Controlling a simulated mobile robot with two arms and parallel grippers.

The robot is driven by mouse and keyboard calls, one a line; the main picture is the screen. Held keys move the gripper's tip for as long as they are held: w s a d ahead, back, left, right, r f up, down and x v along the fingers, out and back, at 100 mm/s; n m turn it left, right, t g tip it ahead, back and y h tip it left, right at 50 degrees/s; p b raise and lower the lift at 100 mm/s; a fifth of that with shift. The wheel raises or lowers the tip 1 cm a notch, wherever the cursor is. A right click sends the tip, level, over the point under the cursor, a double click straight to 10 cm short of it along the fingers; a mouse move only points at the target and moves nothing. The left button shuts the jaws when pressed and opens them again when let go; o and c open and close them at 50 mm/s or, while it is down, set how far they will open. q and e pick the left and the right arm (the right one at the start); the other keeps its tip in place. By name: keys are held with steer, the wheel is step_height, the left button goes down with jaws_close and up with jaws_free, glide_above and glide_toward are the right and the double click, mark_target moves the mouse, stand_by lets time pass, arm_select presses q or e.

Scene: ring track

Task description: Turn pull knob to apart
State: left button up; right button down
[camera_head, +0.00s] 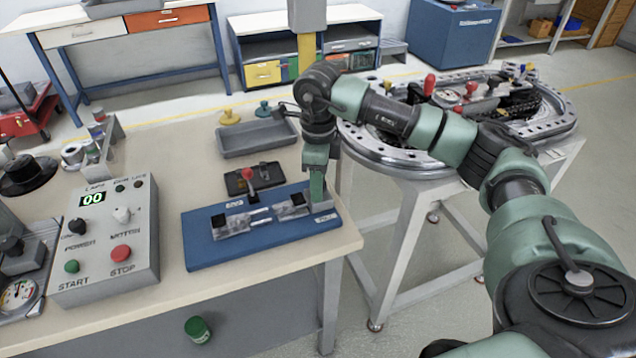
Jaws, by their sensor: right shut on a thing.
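A blue board (222,252) lies on the beige table near its right front corner. Two metal blocks stand on it, a left one (232,222) and a right one (291,207), with a short rod between them. Small labels are too small to read surely. My right gripper (319,205) reaches down at the board's right end, just right of the right block. It is shut on the pull knob, which its fingers mostly hide. My left gripper is out of view.
A control box (110,240) with buttons stands left of the board. A black plate with a red-knobbed lever (250,180) and a grey tray (257,140) lie behind it. The ring track (400,150) stands on a white table at right.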

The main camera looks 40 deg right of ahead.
steer(key=shift+w+r, duration=0.1)
steer(key=shift+r, duration=0.05)
steer(key=c, duration=1)
jaws_free()
steer(key=shift+o, duration=0.2)
step_height(320, 180, up, 8)
steer(key=shift+f+b, duration=0.1)
steer(key=shift+b, duration=0.2)
steer(key=shift+f, duration=0.1)
